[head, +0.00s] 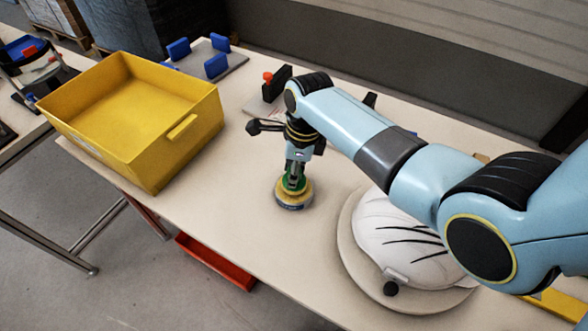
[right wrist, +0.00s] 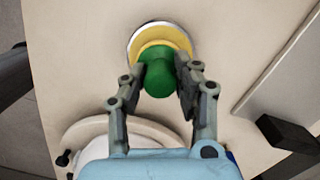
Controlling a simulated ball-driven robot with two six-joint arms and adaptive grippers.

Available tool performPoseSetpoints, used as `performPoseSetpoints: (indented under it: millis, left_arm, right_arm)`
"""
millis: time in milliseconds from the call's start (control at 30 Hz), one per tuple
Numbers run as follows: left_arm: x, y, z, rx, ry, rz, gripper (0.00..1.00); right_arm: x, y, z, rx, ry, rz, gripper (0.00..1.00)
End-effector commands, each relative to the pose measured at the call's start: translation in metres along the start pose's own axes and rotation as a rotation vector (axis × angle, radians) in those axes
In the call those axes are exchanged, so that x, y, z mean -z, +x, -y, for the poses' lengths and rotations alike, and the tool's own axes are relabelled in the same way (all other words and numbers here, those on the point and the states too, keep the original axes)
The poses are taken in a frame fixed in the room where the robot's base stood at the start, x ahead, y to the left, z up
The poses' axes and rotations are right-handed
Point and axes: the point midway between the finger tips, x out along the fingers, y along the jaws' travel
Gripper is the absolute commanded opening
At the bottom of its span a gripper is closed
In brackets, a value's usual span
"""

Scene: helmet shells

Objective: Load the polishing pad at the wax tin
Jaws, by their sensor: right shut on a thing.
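My right gripper (head: 296,170) points down over the middle of the table and is shut on the green handle (right wrist: 158,78) of the polishing pad. The pad's yellow disc (head: 289,188) sits below the fingers, right at the wax tin (head: 294,206). In the right wrist view, the yellow disc (right wrist: 163,36) lies inside the tin's pale metal rim (right wrist: 134,41). The disc covers the tin's inside, so I cannot tell whether it presses on the wax. My left gripper is in neither view.
A white helmet shell (head: 400,240) with dark slots rests on a round beige base (head: 358,272), right of the tin. A yellow bin (head: 180,160) stands left. Behind are a grey plate with blue blocks (head: 215,66) and a black bracket (head: 278,86) with a red knob. Table between bin and tin is clear.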

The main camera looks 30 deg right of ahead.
Motion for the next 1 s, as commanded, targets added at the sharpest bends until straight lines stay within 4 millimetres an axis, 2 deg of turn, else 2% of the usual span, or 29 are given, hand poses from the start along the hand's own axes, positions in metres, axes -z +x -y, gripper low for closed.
performPoseSetpoints:
  millis: [33,100,367,667,1000]
  left_arm:
    - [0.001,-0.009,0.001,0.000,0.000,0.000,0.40]
    - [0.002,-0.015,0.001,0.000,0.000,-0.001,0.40]
    - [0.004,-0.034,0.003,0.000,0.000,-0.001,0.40]
    - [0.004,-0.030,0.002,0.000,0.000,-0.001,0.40]
    - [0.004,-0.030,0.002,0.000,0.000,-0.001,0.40]
  right_arm:
    - [-0.001,-0.009,0.000,0.001,0.000,0.001,0.04]
    - [-0.002,-0.014,0.000,0.001,0.000,0.001,0.04]
    - [-0.005,-0.036,0.001,0.001,0.000,0.001,0.04]
    - [-0.007,-0.056,0.001,0.002,0.000,0.001,0.04]
    - [-0.007,-0.057,0.001,0.001,0.000,0.001,0.04]
